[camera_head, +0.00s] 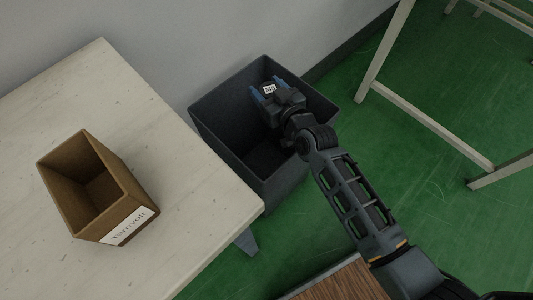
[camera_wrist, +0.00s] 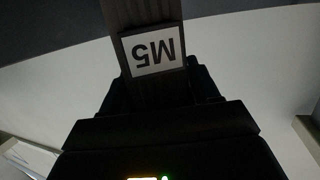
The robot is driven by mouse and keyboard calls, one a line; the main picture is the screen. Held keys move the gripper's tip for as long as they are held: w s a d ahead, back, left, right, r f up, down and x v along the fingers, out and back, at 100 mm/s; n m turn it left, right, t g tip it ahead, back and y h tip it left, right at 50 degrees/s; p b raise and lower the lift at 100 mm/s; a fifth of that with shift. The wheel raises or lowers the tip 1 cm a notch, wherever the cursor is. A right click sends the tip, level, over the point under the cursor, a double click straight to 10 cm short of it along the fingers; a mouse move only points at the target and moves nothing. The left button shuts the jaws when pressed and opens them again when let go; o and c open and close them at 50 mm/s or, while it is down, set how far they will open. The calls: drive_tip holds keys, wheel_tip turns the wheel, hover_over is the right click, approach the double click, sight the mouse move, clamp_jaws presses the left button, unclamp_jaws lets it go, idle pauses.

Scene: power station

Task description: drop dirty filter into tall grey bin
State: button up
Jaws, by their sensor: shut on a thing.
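The tall dark grey bin (camera_head: 284,184) stands on the floor between the pale table and the wall, open at the top. My gripper (camera_head: 264,93) is over the bin's opening, with its blue-tipped fingers shut on the filter. The filter's white M5 label (camera_head: 269,89) shows between the fingers; most of its body is hidden by my gripper. In the wrist view the filter (camera_wrist: 135,12) is a dark ribbed piece with the M5 label upside down. How high it is relative to the bin's rim is hard to tell.
A pale table (camera_head: 150,110) stands at the left, with an open brown box (camera_head: 118,205) bearing a white label on it. A light metal frame (camera_head: 425,118) stands at the right. A wooden surface (camera_head: 345,283) is at the bottom. Green floor (camera_head: 420,190) is open at the right.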

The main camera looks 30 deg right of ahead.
drive_tip(key=shift+r, duration=0.1)
drive_tip(key=o, duration=1.2)
drive_tip(key=shift+o, duration=0.2)
wheel_tip(320, 180, up, 4)
drive_tip(key=shift+r+p, duration=0.1)
drive_tip(key=shift+p, duration=1.1)
drive_tip(key=s+d+r+b, duration=0.1)
drive_tip(key=s+d+r, duration=0.5)
drive_tip(key=d, duration=0.4)
drive_tip(key=shift+r, duration=0.4)
drive_tip(key=shift+s+f, duration=0.1)
